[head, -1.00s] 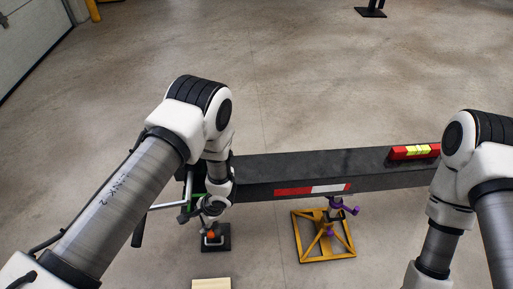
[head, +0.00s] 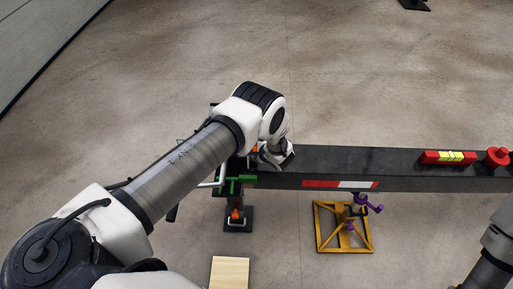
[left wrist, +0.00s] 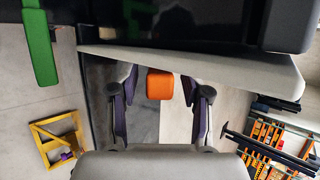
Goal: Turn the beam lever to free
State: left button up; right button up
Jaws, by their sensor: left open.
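The dark beam (head: 400,165) with a red-and-white strip lies across the head view. At its left end are a green part (head: 240,180) and a small orange part (head: 255,149). The green part also shows in the left wrist view (left wrist: 38,45). My left gripper (left wrist: 162,98) is open in the left wrist view, with an orange block-shaped end (left wrist: 160,84) between its two fingers and a gap on each side. I cannot tell for sure which part is the lever. In the head view my left wrist covers much of the beam's end. My right gripper is out of view.
A yellow stand (head: 343,228) with purple knobs is under the beam. A red-and-yellow block (head: 447,157) and a red round part (head: 497,157) sit on the beam. A dark-based post (head: 236,218) and a wooden board (head: 230,272) are at the front left.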

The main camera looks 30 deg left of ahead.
pick_arm(q)
grip_shut()
jog(key=shift+w+a+g+h+b, duration=0.1)
jog(key=shift+g+h+b, duration=0.2)
jog(key=shift+b, duration=0.5)
jog(key=w+g+h+b, duration=0.1)
jog(key=g+b, duration=0.1)
jog(key=b, duration=0.2)
jog(key=w+m+g+h+b, duration=0.1)
jog(key=g+b, duration=0.1)
jog(key=b, duration=0.2)
jog(key=w+a+r+g+h+b, duration=0.1)
jog(key=g+b, duration=0.1)
jog(key=b, duration=0.2)
jog(key=shift+a+m, duration=0.1)
jog(key=shift+m, duration=0.2)
jog(key=shift+a+r+g+b, duration=0.1)
jog(key=shift+r+g+b, duration=0.1)
jog(key=shift+g+b, duration=0.3)
